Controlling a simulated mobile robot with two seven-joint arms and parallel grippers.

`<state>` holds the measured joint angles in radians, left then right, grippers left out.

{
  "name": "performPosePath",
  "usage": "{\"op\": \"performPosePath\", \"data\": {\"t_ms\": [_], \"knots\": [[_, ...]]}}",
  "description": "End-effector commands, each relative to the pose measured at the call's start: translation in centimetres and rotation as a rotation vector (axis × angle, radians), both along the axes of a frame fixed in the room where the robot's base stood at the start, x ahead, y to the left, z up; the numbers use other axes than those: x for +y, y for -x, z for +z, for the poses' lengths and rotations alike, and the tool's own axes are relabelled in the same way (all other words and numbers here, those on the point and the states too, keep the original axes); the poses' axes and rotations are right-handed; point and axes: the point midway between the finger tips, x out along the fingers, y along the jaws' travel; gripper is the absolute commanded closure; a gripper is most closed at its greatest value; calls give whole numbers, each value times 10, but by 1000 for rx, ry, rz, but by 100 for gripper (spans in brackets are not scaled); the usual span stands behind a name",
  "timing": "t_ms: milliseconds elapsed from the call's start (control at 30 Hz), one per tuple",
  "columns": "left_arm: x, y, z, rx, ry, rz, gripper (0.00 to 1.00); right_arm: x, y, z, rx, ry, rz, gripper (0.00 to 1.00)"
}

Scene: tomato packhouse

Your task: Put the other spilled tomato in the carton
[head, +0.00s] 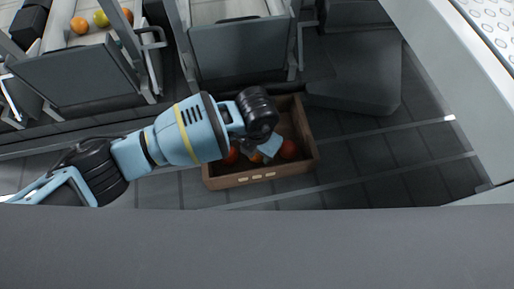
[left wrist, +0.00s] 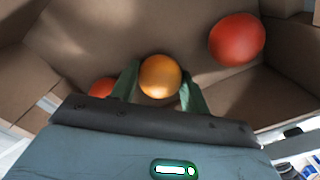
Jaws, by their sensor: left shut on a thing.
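The brown carton (head: 264,178) stands open on the floor below my left arm in the head view; its inside (left wrist: 90,35) fills the left wrist view. My left gripper (left wrist: 160,82) is inside the carton, its green fingers shut on an orange tomato (left wrist: 159,77). Whether this tomato touches the carton floor I cannot tell. A red tomato (left wrist: 237,39) lies in the carton to the right, also seen in the head view (head: 289,149). Another red tomato (left wrist: 103,88) is at the left, partly hidden by a finger. My right gripper is not in view.
Grey bins stand along the back; the left one (head: 75,74) has several orange and yellow tomatoes (head: 100,18) behind it. A white panel with round holes (head: 490,30) is at the upper right. A dark grey surface (head: 256,250) spans the front. Tiled floor right of the carton is clear.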

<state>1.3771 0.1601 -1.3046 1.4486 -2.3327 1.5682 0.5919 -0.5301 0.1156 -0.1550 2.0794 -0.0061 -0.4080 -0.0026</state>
Motion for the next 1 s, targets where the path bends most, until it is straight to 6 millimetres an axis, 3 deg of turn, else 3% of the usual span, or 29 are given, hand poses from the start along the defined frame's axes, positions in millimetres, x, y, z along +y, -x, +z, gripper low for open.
{"op": "performPosePath", "data": {"t_ms": [167, 200, 400, 567, 700, 1000], "knots": [[0, 0, -2, 0, 0, 0, 65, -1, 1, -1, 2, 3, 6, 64], [0, 0, -2, 0, 0, 0, 53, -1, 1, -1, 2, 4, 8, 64], [0, 0, -2, 0, 0, 0, 29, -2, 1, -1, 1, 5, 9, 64], [0, 0, -2, 0, 0, 0, 29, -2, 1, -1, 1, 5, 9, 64], [0, 0, -2, 0, 0, 0, 44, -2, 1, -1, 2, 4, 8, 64], [0, 0, -2, 0, 0, 0, 44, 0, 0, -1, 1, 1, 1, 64]]}}
